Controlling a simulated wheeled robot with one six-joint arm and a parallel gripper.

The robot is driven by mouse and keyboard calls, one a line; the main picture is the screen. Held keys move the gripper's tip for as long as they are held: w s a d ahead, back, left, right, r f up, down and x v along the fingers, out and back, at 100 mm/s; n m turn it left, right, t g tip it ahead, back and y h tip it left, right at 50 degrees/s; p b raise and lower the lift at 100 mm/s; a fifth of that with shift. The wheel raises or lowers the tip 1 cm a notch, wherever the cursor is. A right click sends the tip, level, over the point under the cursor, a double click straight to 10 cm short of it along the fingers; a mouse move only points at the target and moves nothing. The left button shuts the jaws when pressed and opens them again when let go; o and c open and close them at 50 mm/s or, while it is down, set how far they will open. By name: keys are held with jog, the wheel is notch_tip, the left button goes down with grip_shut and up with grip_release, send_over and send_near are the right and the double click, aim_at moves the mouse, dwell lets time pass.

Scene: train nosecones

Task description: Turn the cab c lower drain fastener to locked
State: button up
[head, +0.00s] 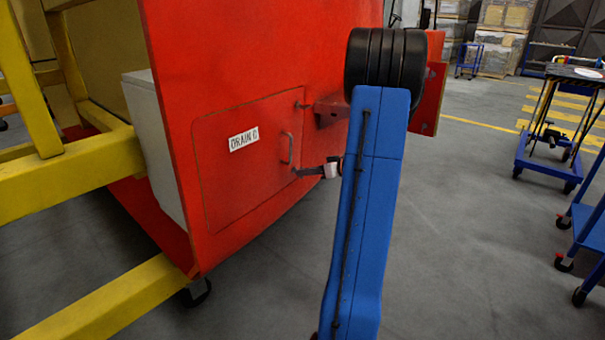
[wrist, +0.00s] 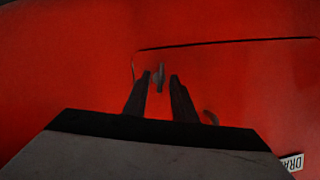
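The red hatch panel (head: 240,175) carries a white "DRAIN C" label (head: 244,139) and a handle (head: 287,148). My gripper (head: 298,172) reaches in from the right to the panel's lower right edge. In the wrist view my gripper (wrist: 160,76) has its two dark fingers apart. The small grey lower fastener (wrist: 160,76) shows between the fingertips, with a narrow gap on each side. It looks lengthwise along the fingers. Whether the fingertips reach around it in depth is hard to tell. In the head view the fingers hide this fastener. The upper fastener (head: 302,105) is at the upper right edge.
A yellow frame (head: 70,180) stands left of the red nosecone (head: 235,50). Blue carts (head: 548,150) stand at the right. The grey floor (head: 460,220) between is clear.

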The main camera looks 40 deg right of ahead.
jog(key=shift+x, duration=1.1)
jog(key=shift+c, duration=0.7)
